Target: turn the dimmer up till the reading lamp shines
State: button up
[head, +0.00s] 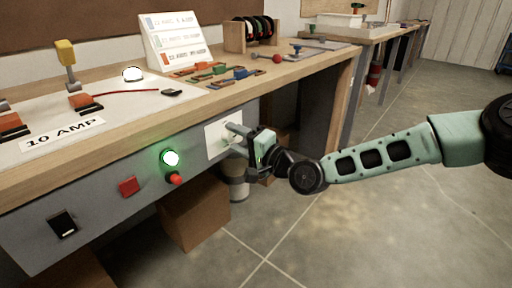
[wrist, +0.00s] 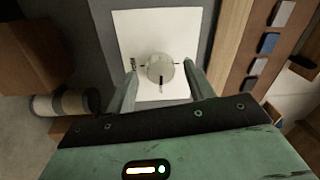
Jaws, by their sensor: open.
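The dimmer is a round pale grey knob (wrist: 160,68) on a white square plate (wrist: 140,25), with a dark pointer line toward the bottom of the wrist view. The plate (head: 213,143) is on the bench's grey front panel. My gripper (wrist: 159,78) is open, with one finger on each side of the knob; I cannot tell whether they touch it. In the head view my gripper (head: 234,134) is at the plate and hides most of the knob.
Left of the plate on the panel are a glowing green light (head: 170,158), a red knob (head: 175,179), a red switch (head: 129,187) and a black rocker switch (head: 62,224). A cardboard box (head: 194,212) stands below. The floor at right is clear.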

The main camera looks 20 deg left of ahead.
jog(key=p+v, duration=0.1)
jog(key=v, duration=1.6)
jog(key=shift+f, duration=0.1)
jog(key=s+d+f+n+g+h, duration=0.3)
jog(key=s+f+n+g+h, duration=0.2)
jog(key=s+f+n+h, duration=0.3)
jog(key=s+d+r+n+g+h, duration=0.1)
jog(key=s+d+r+h, duration=0.35)
jog(key=s+d, duration=0.35)
jog(key=s+d+r+n+g+h, duration=0.1)
jog(key=s+d+r+h, duration=0.35)
jog(key=s+d, duration=0.35)
notch_tip(320, 180, up, 22)
jog(key=d+p, duration=0.1)
jog(key=p, duration=2)
jog(key=shift+r+p, duration=0.15)
jog(key=shift+p, duration=0.2)
